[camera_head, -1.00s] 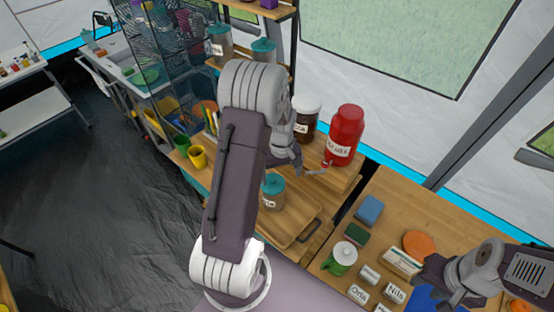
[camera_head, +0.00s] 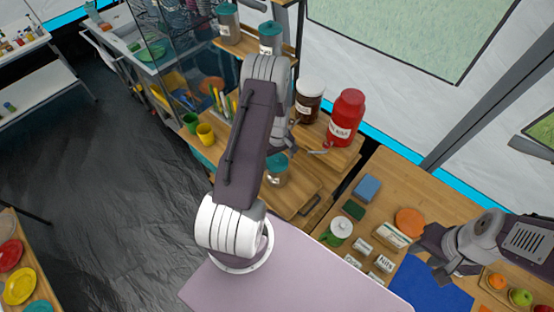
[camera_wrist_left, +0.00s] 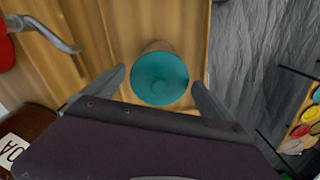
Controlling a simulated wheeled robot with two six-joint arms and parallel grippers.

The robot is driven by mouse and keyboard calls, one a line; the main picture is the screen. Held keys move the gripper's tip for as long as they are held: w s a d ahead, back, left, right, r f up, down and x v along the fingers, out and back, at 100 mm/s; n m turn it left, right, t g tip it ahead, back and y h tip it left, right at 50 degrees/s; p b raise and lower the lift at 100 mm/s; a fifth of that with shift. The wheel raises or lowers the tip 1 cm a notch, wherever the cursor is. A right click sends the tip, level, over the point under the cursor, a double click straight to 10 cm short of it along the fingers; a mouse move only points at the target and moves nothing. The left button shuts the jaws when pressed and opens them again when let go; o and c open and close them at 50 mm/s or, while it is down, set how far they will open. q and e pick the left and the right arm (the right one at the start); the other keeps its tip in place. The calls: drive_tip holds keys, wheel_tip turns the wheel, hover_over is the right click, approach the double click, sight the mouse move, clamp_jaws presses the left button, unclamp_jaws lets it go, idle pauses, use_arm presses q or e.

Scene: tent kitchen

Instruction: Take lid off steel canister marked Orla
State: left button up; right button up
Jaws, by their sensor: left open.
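A steel canister (camera_head: 275,179) with a teal lid (camera_head: 277,161) stands on the wooden counter, partly hidden behind my left arm. Its label is too small to read. In the left wrist view the round teal lid (camera_wrist_left: 160,78) is seen from above. My left gripper (camera_wrist_left: 158,82) is open, with one finger on each side of the lid in that picture; I cannot tell whether they touch it. In the head view my left fingers are not clearly visible. My right gripper (camera_head: 455,268) hangs over the right table, and its jaw opening is unclear.
Two more teal-lidded canisters (camera_head: 228,24) (camera_head: 270,38) stand on the shelf. A red jar (camera_head: 346,118) and a dark jar with a white lid (camera_head: 309,100) stand behind the counter canister. A green pot (camera_head: 338,232) and small labelled blocks (camera_head: 383,263) are on the right table.

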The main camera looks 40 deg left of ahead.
sight(278, 159)
use_arm(q)
drive_tip(key=shift+f, duration=0.5)
drive_tip(key=c, duration=0.8)
drive_tip(key=shift+r, duration=0.1)
drive_tip(key=c, duration=0.3)
drive_tip(key=shift+w+r+b, duration=0.1)
drive_tip(key=shift+r+b, duration=0.35)
drive_tip(key=shift+r, duration=0.1)
wheel_tip(278, 159, up, 3)
drive_tip(key=shift+f+b, duration=0.1)
drive_tip(key=shift+b, duration=0.6)
drive_tip(key=shift+s+d+r+b, duration=0.55)
drive_tip(key=shift+d+r, duration=0.65)
drive_tip(key=shift+d, duration=0.65)
drive_tip(key=shift+s+d+r+b, duration=0.55)
drive_tip(key=shift+d+r, duration=0.6)
drive_tip(key=shift+d, duration=0.75)
drive_tip(key=shift+s+d+r+b, duration=0.4)
drive_tip(key=shift+s+d+r, duration=0.3)
drive_tip(key=shift+d+r, duration=0.85)
